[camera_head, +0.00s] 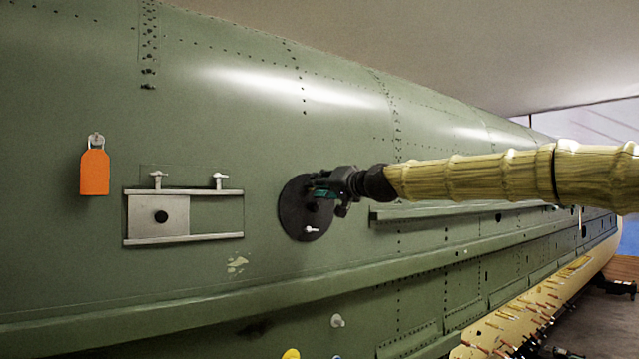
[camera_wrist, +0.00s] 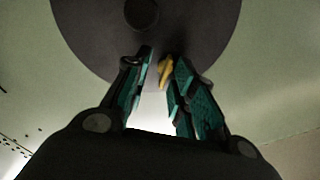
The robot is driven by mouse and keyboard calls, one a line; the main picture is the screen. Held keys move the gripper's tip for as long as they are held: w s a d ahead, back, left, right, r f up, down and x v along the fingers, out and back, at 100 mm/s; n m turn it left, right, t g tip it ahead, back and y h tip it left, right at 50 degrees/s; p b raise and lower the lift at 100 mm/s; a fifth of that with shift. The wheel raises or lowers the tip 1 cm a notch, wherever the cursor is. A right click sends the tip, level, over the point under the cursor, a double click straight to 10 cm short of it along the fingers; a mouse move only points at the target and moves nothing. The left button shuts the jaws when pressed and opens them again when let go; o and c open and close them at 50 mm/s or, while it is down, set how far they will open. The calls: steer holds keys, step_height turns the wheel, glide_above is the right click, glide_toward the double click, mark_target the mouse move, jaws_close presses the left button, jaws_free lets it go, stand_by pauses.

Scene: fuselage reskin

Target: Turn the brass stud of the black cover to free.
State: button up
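The black cover (camera_head: 292,220) is a round disc on the green fuselage skin, and it fills the top of the wrist view (camera_wrist: 85,30). The brass stud (camera_wrist: 166,72) shows in the wrist view as a small yellow lever between my fingertips. In the head view my gripper hides it. My gripper (camera_head: 322,190) is at the cover's upper right part. In the wrist view my gripper (camera_wrist: 160,62) has its teal-padded fingers apart around the stud. The stud lies close to the right finger, and a gap shows on its left. I cannot tell whether the right finger touches it.
A pale wing-shaped stud (camera_head: 311,230) sits low on the cover, and a dark round knob (camera_wrist: 142,12) shows on it. A sliding plate (camera_head: 172,204) in rails and an orange tag (camera_head: 95,172) are to the left. A ledge (camera_head: 400,214) runs right of the cover.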

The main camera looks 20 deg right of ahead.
steer(key=shift+s+a+r, duration=0.1)
steer(key=shift+s+r, duration=0.05)
steer(key=shift+r, duration=0.05)
steer(key=shift+f, duration=0.1)
jaws_close()
steer(key=shift+f+n+b, duration=0.1)
steer(key=shift+n+b, duration=0.2)
steer(key=shift+b, duration=0.1)
steer(key=shift+a+n+b, duration=0.15)
steer(key=shift+n+b, duration=3.05)
steer(key=shift+n, duration=0.1)
steer(key=shift+r, duration=0.2)
